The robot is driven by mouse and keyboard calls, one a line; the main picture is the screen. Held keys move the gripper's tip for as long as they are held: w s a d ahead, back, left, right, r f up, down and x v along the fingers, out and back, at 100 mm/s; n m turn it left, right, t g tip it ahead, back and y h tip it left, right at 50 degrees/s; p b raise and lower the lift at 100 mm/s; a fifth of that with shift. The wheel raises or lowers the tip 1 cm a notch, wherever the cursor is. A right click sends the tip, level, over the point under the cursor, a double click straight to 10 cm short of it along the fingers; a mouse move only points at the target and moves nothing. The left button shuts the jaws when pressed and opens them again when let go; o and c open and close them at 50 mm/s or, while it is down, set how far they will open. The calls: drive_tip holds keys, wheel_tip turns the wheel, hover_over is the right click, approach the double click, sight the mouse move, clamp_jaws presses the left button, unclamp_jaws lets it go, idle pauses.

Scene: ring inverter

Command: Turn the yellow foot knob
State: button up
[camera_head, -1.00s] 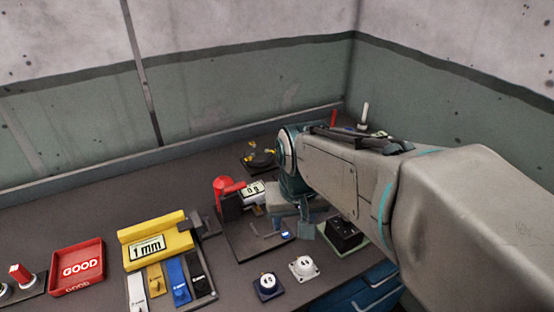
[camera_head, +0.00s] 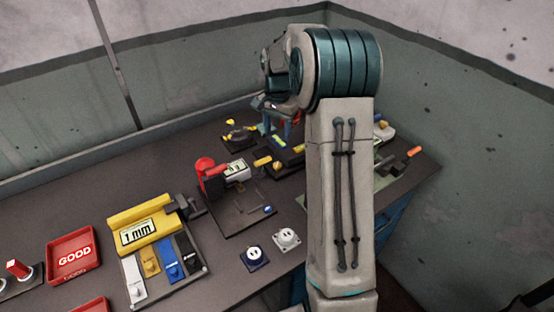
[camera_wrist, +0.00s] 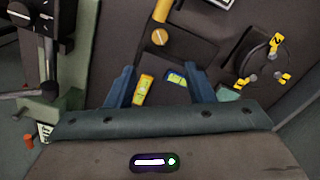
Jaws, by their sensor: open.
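A dark round base (camera_wrist: 259,62) carries several small yellow knobs at its rim, one of them (camera_wrist: 277,42) bearing a dark mark. It lies to the right of my gripper (camera_wrist: 160,85) in the wrist view. In the head view the round base (camera_head: 241,137) stands at the back of the bench, left of my gripper (camera_head: 277,126). Two small labelled pieces, one yellow (camera_wrist: 144,89) and one blue and yellow (camera_wrist: 176,79), show between the fingers. Nothing is visibly held. Which yellow knob is the foot knob I cannot tell.
A round yellow-orange knob (camera_wrist: 159,37) lies ahead of the fingers. A red cylinder and display unit (camera_head: 235,171) stand in front of the block. A wall is behind.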

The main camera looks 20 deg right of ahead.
sight(277, 164)
wheel_tip(277, 164, down, 13)
drive_tip(key=shift+f+p, duration=0.2)
drive_tip(key=shift+p, duration=0.95)
drive_tip(key=c, duration=1)
